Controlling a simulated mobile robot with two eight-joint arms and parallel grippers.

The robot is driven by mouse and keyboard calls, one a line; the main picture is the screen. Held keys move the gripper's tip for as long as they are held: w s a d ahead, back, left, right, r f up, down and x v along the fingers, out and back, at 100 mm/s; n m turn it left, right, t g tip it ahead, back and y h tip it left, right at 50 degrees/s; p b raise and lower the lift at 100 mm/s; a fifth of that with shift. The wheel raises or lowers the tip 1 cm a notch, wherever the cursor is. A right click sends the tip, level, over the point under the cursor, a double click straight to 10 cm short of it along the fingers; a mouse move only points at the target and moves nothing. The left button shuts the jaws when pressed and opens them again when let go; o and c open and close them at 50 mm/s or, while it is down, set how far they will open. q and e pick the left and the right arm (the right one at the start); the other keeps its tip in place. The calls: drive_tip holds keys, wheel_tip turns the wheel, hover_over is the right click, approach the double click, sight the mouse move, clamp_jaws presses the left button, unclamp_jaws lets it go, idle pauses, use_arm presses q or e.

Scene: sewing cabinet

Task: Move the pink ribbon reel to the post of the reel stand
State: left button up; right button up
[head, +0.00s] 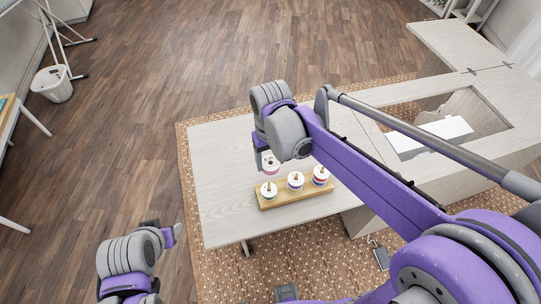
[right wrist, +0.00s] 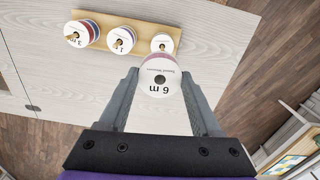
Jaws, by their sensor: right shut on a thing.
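The pink ribbon reel (right wrist: 160,76), a white-faced reel marked "6 m" with a pinkish side, is between the fingertips of my right gripper (right wrist: 160,83) in the right wrist view. In the head view, the reel (head: 270,165) hangs below my right gripper (head: 269,155), above the table. The wooden reel stand (head: 283,202) lies close to it, with three posts in a row, each bearing white-faced reels; it also shows in the right wrist view (right wrist: 140,24). The held reel is apart from the stand's near-left post (head: 268,187). My left arm is at the lower left; its fingertips are unclear.
The pale wooden sewing table (head: 225,165) has free room left of the stand. A white sewing machine (head: 445,128) sits in the cabinet recess at right. A white bin (head: 52,84) stands on the floor far left.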

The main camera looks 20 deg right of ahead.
sight(269, 171)
drive_tip(key=shift+a, duration=0.35)
drive_tip(key=shift+f, duration=0.15)
drive_tip(key=shift+d+f+b, duration=0.1)
drive_tip(key=shift+f+b, duration=0.25)
drive_tip(key=shift+f, duration=0.25)
wheel_tip(269, 171, down, 3)
drive_tip(key=shift+s+f+b, duration=0.15)
drive_tip(key=shift+f+b, duration=0.05)
drive_tip(key=shift+b, duration=0.65)
use_arm(q)
drive_tip(key=f, duration=0.1)
drive_tip(key=s+f, duration=0.1)
drive_tip(key=f, duration=0.1)
drive_tip(key=shift+s+a, duration=0.25)
drive_tip(key=shift+s, duration=0.05)
use_arm(e)
drive_tip(key=shift+r, duration=0.1)
drive_tip(key=shift+f, duration=0.4)
drive_tip(key=shift+f+b, duration=0.3)
drive_tip(key=shift+b, duration=0.1)
use_arm(q)
drive_tip(key=shift+s+f, duration=0.1)
drive_tip(key=shift+f, duration=0.5)
use_arm(e)
drive_tip(key=shift+f, duration=0.1)
